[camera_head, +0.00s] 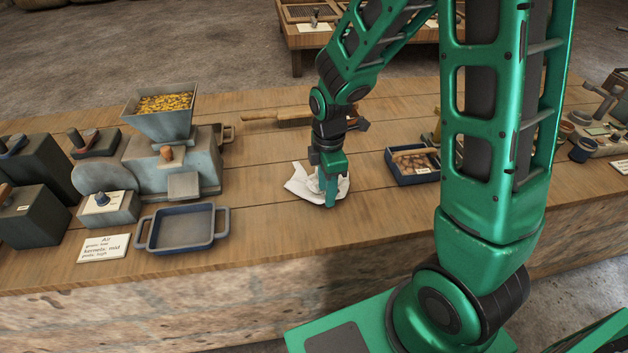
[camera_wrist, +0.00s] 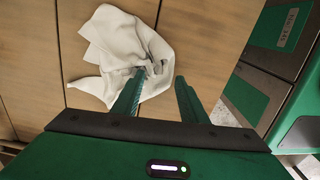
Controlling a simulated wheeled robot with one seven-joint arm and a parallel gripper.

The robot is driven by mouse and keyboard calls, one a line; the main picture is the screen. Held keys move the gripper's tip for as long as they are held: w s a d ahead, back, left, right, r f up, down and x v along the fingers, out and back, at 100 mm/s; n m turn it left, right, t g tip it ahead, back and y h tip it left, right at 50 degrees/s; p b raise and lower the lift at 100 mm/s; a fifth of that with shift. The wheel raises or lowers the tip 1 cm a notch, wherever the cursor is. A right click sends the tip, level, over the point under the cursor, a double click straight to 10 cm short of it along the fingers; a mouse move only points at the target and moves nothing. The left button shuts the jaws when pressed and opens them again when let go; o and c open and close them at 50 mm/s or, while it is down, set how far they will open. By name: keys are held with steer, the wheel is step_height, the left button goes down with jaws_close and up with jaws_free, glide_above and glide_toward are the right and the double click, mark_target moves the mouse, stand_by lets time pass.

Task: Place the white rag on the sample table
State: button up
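The white rag (camera_head: 303,184) lies crumpled on the long wooden table, under and beside my gripper (camera_head: 327,198). In the wrist view the rag (camera_wrist: 115,45) spreads on the planks, with a bunched fold near the fingertips. My gripper (camera_wrist: 163,76) points down with its fingers apart. The left finger overlaps the rag, and the right finger is at the rag's right edge. In the head view the gripper hides part of the rag. No label marks the sample table; a smaller wooden table (camera_head: 296,44) with a tray and white cards stands at the back.
A grinder with a hopper of yellow kernels (camera_head: 165,103) and an empty blue tray (camera_head: 184,228) stand left. A blue box of brown pieces (camera_head: 412,163) is right of my gripper. A long wooden-handled tool (camera_head: 280,118) lies behind. Floor separates the two tables.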

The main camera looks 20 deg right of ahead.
steer(key=s+r, duration=0.3)
steer(key=r, duration=0.6)
steer(key=shift+s, duration=0.4)
steer(key=c, duration=0.8)
steer(key=shift+w, duration=0.3)
jaws_close()
steer(key=w+f, duration=0.1)
steer(key=w, duration=0.1)
steer(key=w+d+f, duration=0.1)
steer(key=w+f, duration=0.1)
steer(key=w, duration=0.1)
steer(key=w+f+b, duration=0.1)
steer(key=w+f, duration=0.1)
steer(key=shift+w+d, duration=0.2)
steer(key=shift+w, duration=0.15)
steer(key=shift+f, duration=0.6)
steer(key=shift+f, duration=0.1)
steer(key=shift+f+p, duration=0.5)
steer(key=shift+f, duration=1.5)
